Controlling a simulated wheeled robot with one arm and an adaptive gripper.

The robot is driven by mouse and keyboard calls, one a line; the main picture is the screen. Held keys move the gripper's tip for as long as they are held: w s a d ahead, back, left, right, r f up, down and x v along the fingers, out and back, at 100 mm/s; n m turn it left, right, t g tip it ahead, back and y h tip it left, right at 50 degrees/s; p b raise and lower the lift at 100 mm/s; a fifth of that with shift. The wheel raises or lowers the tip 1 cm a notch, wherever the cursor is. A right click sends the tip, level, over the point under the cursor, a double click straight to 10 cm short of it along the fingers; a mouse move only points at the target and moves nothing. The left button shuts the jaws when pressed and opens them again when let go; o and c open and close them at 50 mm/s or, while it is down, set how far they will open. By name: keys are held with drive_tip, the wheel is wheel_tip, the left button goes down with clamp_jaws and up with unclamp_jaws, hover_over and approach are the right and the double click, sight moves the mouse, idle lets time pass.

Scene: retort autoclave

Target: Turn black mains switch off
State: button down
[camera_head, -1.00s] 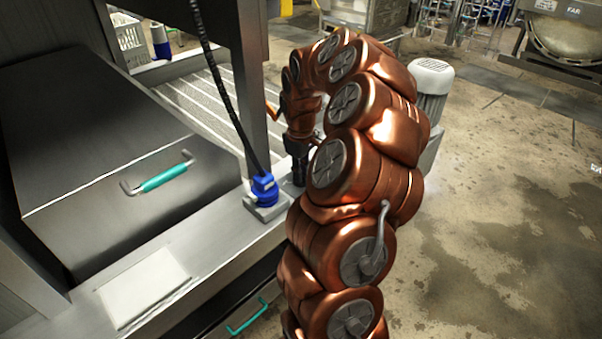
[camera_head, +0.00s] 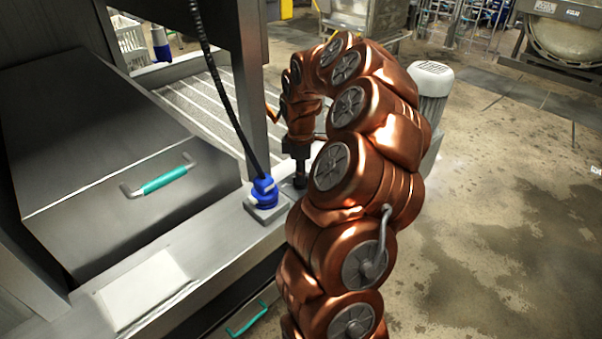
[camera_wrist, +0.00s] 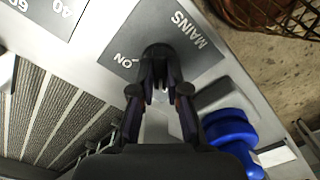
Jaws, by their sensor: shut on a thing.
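The black mains switch (camera_wrist: 157,52) sits on a dark grey plate lettered "MAINS" (camera_wrist: 188,30) in the wrist view. The word "ON" (camera_wrist: 125,61) shows beside it. My gripper (camera_wrist: 161,82) has its two fingers closed on the switch, and they hide part of it. In the head view my gripper (camera_head: 299,180) points down at the metal ledge, just right of the blue plug, and the switch cannot be made out there. The exact angle of the switch is hard to tell.
A blue plug (camera_head: 263,191) with a black cable stands close to my gripper, and it also shows in the wrist view (camera_wrist: 232,132). A steel post (camera_head: 252,90) rises behind. A lid with a green handle (camera_head: 165,180) lies left. Open floor is right.

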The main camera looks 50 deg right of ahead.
idle(0.4)
drive_tip(key=c, duration=1.2)
unclamp_jaws()
drive_tip(key=shift+o, duration=0.2)
wheel_tip(320, 180, up, 12)
drive_tip(key=a+r, duration=0.1)
drive_tip(key=a, duration=0.2)
drive_tip(key=a+r+p, duration=0.1)
drive_tip(key=a, duration=0.3)
drive_tip(key=a+r, duration=0.1)
drive_tip(key=a, duration=0.2)
drive_tip(key=shift+a+r, duration=0.25)
drive_tip(key=s+a+m+p, duration=0.1)
drive_tip(key=s+a+m, duration=0.1)
drive_tip(key=s+a, duration=0.55)
drive_tip(key=s+a+m+p, duration=0.2)
drive_tip(key=s+a, duration=0.2)
drive_tip(key=a, duration=0.6)
drive_tip(key=s+a+f+m+g, duration=0.1)
drive_tip(key=s+a+m, duration=0.1)
drive_tip(key=s, duration=0.4)
drive_tip(key=s+a+f+m+p, duration=0.1)
drive_tip(key=s+a+m, duration=0.1)
drive_tip(key=s, duration=0.4)
drive_tip(key=shift+s+f+m+g, duration=0.25)
drive_tip(key=shift+f+m+g, duration=0.1)
drive_tip(key=shift+m+g, duration=0.05)
